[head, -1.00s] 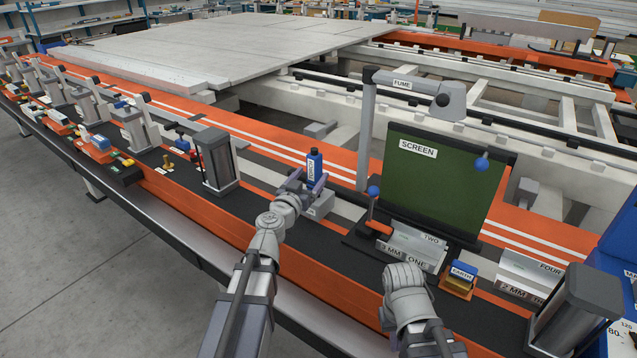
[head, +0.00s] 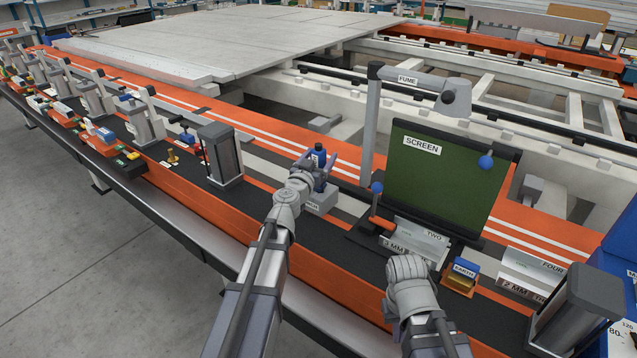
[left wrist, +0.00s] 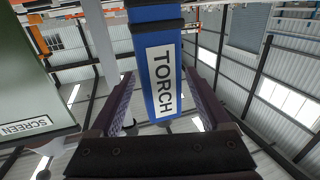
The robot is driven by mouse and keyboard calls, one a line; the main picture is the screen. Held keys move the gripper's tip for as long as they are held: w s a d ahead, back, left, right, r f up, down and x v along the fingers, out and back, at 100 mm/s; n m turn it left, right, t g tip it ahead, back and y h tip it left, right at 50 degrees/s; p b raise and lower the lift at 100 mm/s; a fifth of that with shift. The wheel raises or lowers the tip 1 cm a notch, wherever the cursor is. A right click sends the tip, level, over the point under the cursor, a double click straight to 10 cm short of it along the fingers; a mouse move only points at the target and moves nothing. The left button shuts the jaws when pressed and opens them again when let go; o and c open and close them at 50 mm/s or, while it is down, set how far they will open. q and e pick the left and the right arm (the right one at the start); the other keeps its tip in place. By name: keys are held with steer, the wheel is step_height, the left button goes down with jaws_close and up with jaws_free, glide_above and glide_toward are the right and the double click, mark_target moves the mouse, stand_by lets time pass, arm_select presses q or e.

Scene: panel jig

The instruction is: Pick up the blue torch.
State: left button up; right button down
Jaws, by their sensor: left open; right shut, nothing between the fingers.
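The blue torch (head: 319,157) stands upright at its small grey block (head: 322,202) on the bench's dark front strip. In the left wrist view the torch (left wrist: 165,75) with its white TORCH label stands between the two fingers. My left gripper (head: 317,168) is open, with its fingers on either side of the torch. A gap shows beside the torch at the left finger; contact at the right finger is unclear. The left wrist partly hides the torch's lower part in the head view. My right gripper (head: 407,270) is shut and empty, low in front of the metal plates.
A green screen (head: 435,180) and a grey fume arm (head: 425,88) stand to the right of the torch. A grey post unit (head: 221,155) stands to its left. An earth block (head: 461,275) sits close to my right gripper.

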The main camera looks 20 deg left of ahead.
arm_select(q)
steer(key=shift+w, duration=1.15)
steer(key=shift+s, duration=0.1)
jaws_close()
